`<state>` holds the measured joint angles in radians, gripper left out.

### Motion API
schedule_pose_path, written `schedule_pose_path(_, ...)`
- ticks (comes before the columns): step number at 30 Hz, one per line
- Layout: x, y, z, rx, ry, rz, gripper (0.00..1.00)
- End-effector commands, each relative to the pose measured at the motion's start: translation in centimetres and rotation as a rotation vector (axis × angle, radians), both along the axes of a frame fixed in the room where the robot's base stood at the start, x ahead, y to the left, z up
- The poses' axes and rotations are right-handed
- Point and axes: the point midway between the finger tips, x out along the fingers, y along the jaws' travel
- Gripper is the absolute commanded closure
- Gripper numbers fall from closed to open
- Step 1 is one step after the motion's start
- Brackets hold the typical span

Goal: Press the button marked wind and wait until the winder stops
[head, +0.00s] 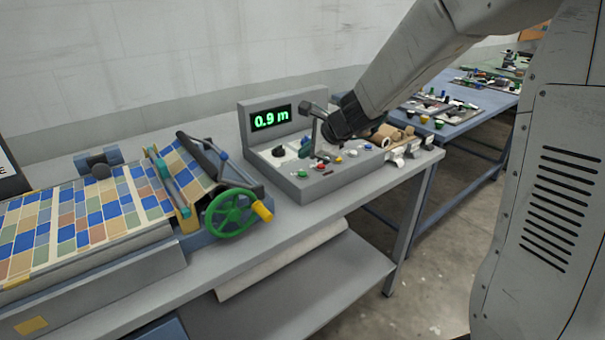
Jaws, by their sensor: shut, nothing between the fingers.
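The grey control box (335,178) stands on the bench with a lit display (271,118) reading 0.9 m in green. Its sloped top carries a black knob on a white dial (278,152), a green button (302,173), a red button (320,167), a yellow button (338,159) and a blue button (368,146). Button labels are too small to read, so I cannot tell which is marked wind. My gripper (309,152) is shut and empty, over the middle of the panel. It hides part of the controls; I cannot tell whether it touches one.
Left on the bench is a roller machine with a colourful checkered sheet (75,220) and a green handwheel (231,212) with a yellow handle. Rolls and small parts (405,145) lie right of the box. A blue table (455,130) with more parts stands behind.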

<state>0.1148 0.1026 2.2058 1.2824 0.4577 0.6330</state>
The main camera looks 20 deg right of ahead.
Motion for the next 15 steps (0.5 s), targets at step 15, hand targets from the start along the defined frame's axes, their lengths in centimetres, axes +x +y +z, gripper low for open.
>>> schedule_pose_path(15,0.0,0.0,2.1,0.001,0.001,0.000,1.00)
